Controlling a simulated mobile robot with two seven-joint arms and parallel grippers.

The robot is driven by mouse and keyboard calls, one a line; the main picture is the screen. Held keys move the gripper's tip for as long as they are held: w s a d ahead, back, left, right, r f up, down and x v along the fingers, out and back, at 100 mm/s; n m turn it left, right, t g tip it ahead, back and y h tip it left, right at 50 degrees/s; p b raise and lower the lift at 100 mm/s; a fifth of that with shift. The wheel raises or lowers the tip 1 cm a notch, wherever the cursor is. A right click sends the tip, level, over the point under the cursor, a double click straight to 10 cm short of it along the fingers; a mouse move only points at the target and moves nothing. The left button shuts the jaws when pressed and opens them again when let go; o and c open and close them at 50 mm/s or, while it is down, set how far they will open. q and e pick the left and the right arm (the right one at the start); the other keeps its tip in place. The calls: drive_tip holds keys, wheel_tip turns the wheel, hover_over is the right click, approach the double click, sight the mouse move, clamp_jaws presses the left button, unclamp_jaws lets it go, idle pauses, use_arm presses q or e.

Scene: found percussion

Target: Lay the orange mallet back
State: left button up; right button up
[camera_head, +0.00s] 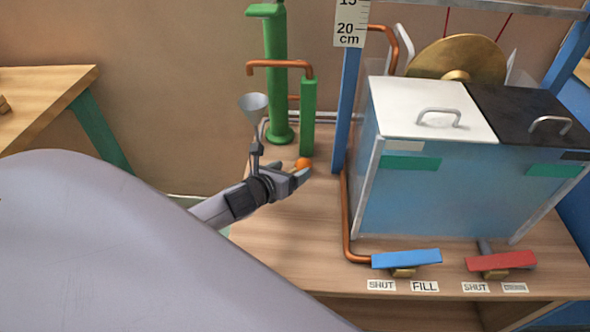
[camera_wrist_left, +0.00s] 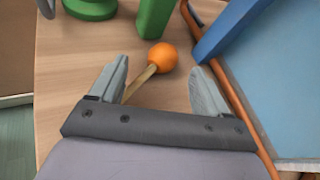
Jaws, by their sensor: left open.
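The orange mallet has a round orange head (camera_head: 303,163) and a light wooden stick. In the left wrist view the head (camera_wrist_left: 162,57) lies just beyond the fingertips and the stick (camera_wrist_left: 141,82) runs back between the fingers, nearer the left one. It appears to rest on the wooden bench top (camera_head: 290,215), though its exact height is hard to tell. My left gripper (camera_head: 299,173) is open around the stick, with a gap to the right finger; it also shows in the left wrist view (camera_wrist_left: 160,68). The stick's rear end is hidden by my gripper. My right gripper is out of view.
A green pump (camera_head: 275,80) and a shorter green post (camera_head: 308,118) stand behind the mallet. A blue upright (camera_head: 346,115) and copper pipe (camera_head: 346,215) are to its right, beside a blue tank (camera_head: 440,195). Blue (camera_head: 406,259) and red (camera_head: 501,261) levers sit at the front.

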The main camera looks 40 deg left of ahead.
sight(300, 167)
use_arm(q)
drive_tip(key=x, duration=0.1)
drive_tip(key=b+x, duration=0.1)
drive_tip(key=x, duration=0.1)
drive_tip(key=shift+w+d+f, duration=0.2)
drive_tip(key=shift+d, duration=0.15)
drive_tip(key=shift+w+f, duration=0.1)
drive_tip(key=shift+w, duration=0.55)
drive_tip(key=c, duration=1.1)
drive_tip(key=shift+c, duration=0.2)
use_arm(e)
drive_tip(key=shift+w+a, duration=0.4)
drive_tip(key=shift+w, duration=0.1)
